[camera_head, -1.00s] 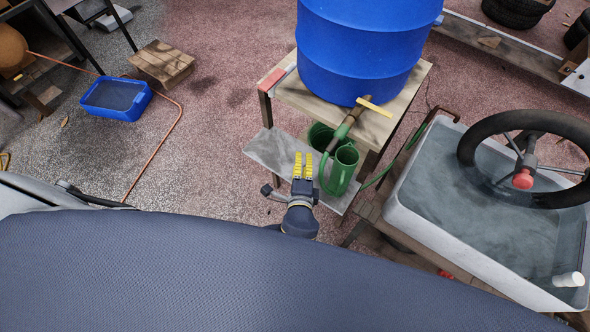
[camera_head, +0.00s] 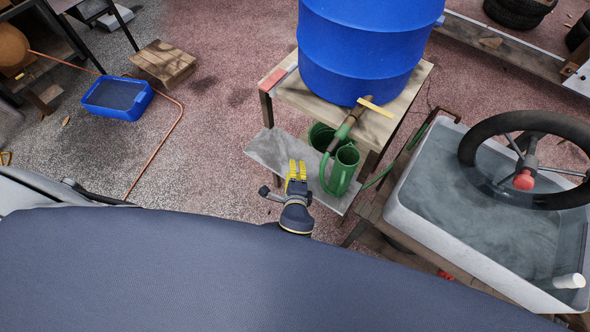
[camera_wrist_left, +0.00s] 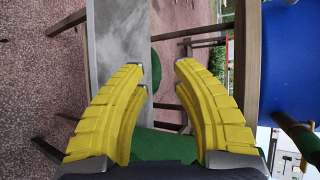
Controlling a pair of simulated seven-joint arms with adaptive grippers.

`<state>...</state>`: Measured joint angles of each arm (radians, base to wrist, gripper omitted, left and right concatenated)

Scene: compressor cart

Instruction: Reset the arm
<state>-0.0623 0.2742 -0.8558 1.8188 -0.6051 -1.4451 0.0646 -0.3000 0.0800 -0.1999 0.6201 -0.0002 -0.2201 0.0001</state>
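My left gripper (camera_head: 297,168) has yellow ridged fingers and hangs in front of the grey shelf, just left of the green watering can. In the left wrist view the gripper's two fingers (camera_wrist_left: 160,75) stand apart with a clear gap and nothing between them, so it is open and empty. Grey shelf and green surface show behind the fingers. My right gripper is not in view.
A wooden stand (camera_head: 411,92) holds a blue barrel (camera_head: 365,45) with a yellow-handled tap. Green watering cans (camera_head: 343,170) stand on its grey shelf (camera_head: 268,150). A water-filled basin (camera_head: 440,215) and steering wheel (camera_head: 560,125) are right. Open ground lies left, with a blue tub (camera_head: 117,97).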

